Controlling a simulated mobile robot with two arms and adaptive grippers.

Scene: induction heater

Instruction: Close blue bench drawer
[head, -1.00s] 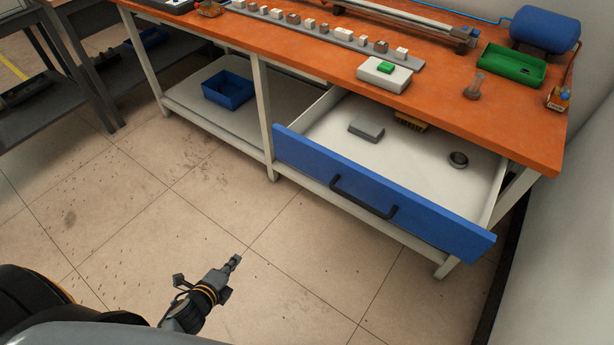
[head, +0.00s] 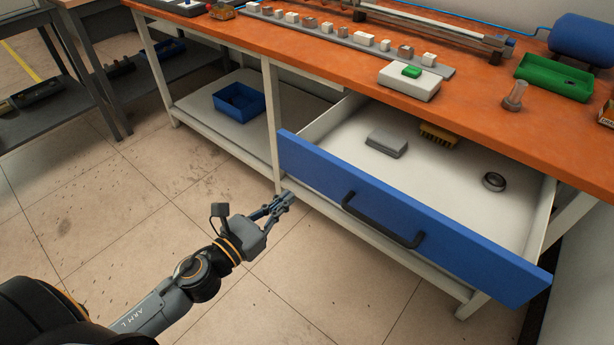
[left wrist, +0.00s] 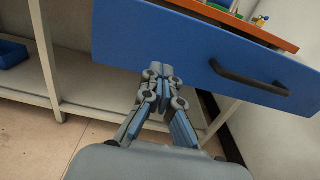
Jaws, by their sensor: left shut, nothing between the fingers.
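The blue bench drawer (head: 450,245) stands pulled out from under the orange bench top, with its inside showing. Its dark handle (head: 382,222) is on the front panel. My left gripper (head: 287,197) is shut and empty, in front of the drawer's left end and apart from the handle. In the left wrist view its fingertips (left wrist: 157,70) overlap the lower part of the blue front (left wrist: 200,50), with the handle (left wrist: 248,78) to the right. I cannot tell whether the fingers touch the panel. My right gripper is not in view.
The drawer holds a grey box (head: 386,143), a yellow-brown brush-like item (head: 438,135) and a dark ring (head: 494,181). A blue bin (head: 239,103) sits on the lower shelf at left. The bench top (head: 480,107) carries several parts. Floor in front is clear.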

